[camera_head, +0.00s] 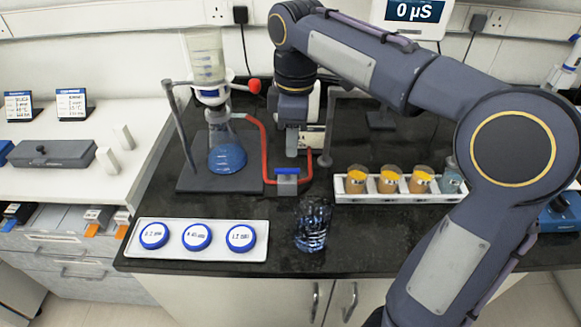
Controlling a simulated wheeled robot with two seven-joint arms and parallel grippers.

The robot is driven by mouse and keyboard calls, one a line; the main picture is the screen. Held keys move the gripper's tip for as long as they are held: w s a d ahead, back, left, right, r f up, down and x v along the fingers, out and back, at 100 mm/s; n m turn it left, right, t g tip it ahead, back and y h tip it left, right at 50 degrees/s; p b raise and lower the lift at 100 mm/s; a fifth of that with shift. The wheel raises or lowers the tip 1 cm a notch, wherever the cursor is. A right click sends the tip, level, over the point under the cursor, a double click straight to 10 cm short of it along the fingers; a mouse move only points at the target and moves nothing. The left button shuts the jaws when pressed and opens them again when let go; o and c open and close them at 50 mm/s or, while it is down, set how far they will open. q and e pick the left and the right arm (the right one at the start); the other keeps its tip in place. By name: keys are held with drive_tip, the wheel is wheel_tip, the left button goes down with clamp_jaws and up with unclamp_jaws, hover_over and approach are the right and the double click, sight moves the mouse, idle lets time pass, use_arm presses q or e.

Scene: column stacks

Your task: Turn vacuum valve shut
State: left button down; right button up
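The tubing runs from the side of a filter flask (227,152) with blue liquid to the valve, then on up to the right. My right gripper (291,152) points down from above, just behind the valve in the picture and apart from it. Its fingers are seen edge-on and small, so their opening is unclear. The exact angle of the valve's handle is too small to tell. My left gripper is out of view.
A clear funnel (205,55) stands over the flask, with a red knob (254,86) beside it. In front lie a white tray (160,253) with blue-lidded dishes and a dark patterned glass (313,224). A white rack (384,198) of jars stands right, near my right arm.

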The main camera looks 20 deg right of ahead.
sight(289, 169)
drive_tip(key=shift+w+a+f+n, duration=0.1)
drive_tip(key=shift+w+f+n, duration=0.2)
drive_tip(key=shift+w, duration=0.25)
drive_tip(key=shift+w+f, duration=0.1)
wheel_tip(289, 169, down, 7)
drive_tip(key=shift+f+b, duration=0.1)
drive_tip(key=shift+b, duration=0.6)
clamp_jaws()
